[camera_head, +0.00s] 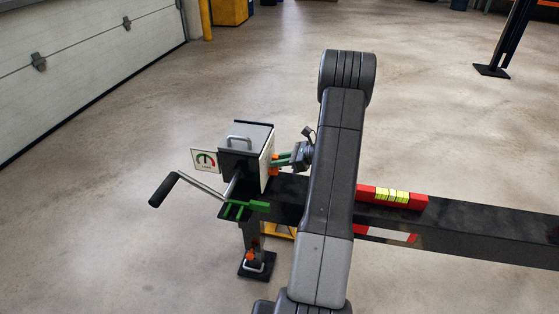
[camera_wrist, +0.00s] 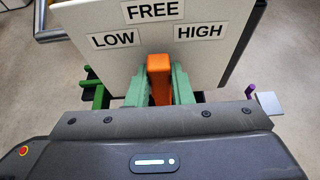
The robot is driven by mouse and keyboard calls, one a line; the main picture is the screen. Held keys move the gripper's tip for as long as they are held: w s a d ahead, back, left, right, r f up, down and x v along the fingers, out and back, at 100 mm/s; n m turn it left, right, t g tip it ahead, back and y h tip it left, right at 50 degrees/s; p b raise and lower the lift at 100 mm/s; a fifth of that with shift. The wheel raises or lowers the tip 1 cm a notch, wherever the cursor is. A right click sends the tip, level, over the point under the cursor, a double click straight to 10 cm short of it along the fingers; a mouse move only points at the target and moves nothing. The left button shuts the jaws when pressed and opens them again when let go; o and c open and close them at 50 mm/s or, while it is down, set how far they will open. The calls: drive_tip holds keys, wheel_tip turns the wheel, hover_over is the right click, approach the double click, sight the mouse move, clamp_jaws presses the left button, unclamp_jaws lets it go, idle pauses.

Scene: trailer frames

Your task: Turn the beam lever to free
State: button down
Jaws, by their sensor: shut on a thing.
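The orange beam lever (camera_wrist: 160,82) stands in front of a white plate (camera_wrist: 95,20) in the wrist view. The plate carries the labels LOW (camera_wrist: 112,40), FREE (camera_wrist: 153,10) and HIGH (camera_wrist: 200,31). The lever's visible end lies between LOW and HIGH, below FREE. My gripper (camera_wrist: 159,88) is shut on the lever, one green finger on each side. In the head view my gripper (camera_head: 284,159) reaches the right side of the grey gearbox (camera_head: 249,135). There the lever is mostly hidden by the fingers.
A crank with a black handle (camera_head: 164,189) sticks out left of the gearbox. A gauge sign (camera_head: 205,160) stands beside it. The dark beam (camera_head: 475,219) runs right, with a red and yellow block (camera_head: 365,193) on it.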

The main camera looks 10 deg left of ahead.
drive_tip(key=c, duration=1.3)
unclamp_jaws()
drive_tip(key=v, duration=1.3)
drive_tip(key=shift+d, duration=0.4)
drive_tip(key=x, duration=1.3)
drive_tip(key=shift+s+a, duration=0.1)
drive_tip(key=shift+a, duration=0.3)
